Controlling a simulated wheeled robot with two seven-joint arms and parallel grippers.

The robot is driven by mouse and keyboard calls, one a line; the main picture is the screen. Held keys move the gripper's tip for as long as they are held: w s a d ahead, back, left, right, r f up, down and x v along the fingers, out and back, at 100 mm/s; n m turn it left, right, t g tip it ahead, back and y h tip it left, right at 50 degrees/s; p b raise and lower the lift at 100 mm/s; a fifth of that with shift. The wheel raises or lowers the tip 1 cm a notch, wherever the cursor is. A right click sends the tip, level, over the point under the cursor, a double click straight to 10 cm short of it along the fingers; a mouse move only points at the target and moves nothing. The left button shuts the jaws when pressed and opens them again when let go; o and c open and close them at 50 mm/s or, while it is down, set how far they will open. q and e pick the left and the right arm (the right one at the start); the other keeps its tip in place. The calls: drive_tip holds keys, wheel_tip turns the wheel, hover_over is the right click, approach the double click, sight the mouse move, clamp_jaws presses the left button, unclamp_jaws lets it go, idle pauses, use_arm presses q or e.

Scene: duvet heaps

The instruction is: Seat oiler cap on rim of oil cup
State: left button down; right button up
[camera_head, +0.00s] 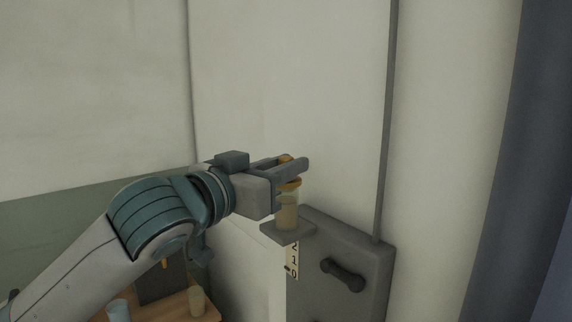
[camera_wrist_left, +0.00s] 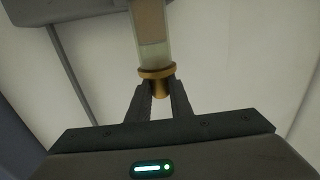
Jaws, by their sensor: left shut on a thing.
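The oil cup (camera_head: 287,213) is a clear upright cylinder with amber-tan contents, standing on a small grey ledge (camera_head: 283,234). The oiler cap (camera_head: 289,186) is brass-coloured with a wide flange and a narrower knob, at the cup's top end. My left gripper (camera_head: 296,164) is level above the cup and shut on the cap's knob. In the left wrist view the cap (camera_wrist_left: 158,74) shows between the fingertips (camera_wrist_left: 158,90), its flange against or very near the end of the glass cup (camera_wrist_left: 150,40). I cannot tell whether it touches the rim all round. My right gripper is not in view.
At lower left, a wooden table (camera_head: 172,312) holds a pale blue cup (camera_head: 118,310), a tan cup (camera_head: 196,300) and a dark box (camera_head: 160,285).

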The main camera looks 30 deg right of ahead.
use_arm(q)
drive_tip(key=shift+f, duration=0.15)
drive_tip(key=c, duration=1.5)
unclamp_jaws()
drive_tip(key=shift+a, duration=0.1)
drive_tip(key=shift+s+a+b, duration=0.25)
drive_tip(key=shift+a+b, duration=0.2)
drive_tip(key=shift+a, duration=0.1)
drive_tip(key=shift+b+v, duration=3.15)
drive_tip(key=shift+v, duration=4.85)
drive_tip(key=shift+w, duration=0.1)
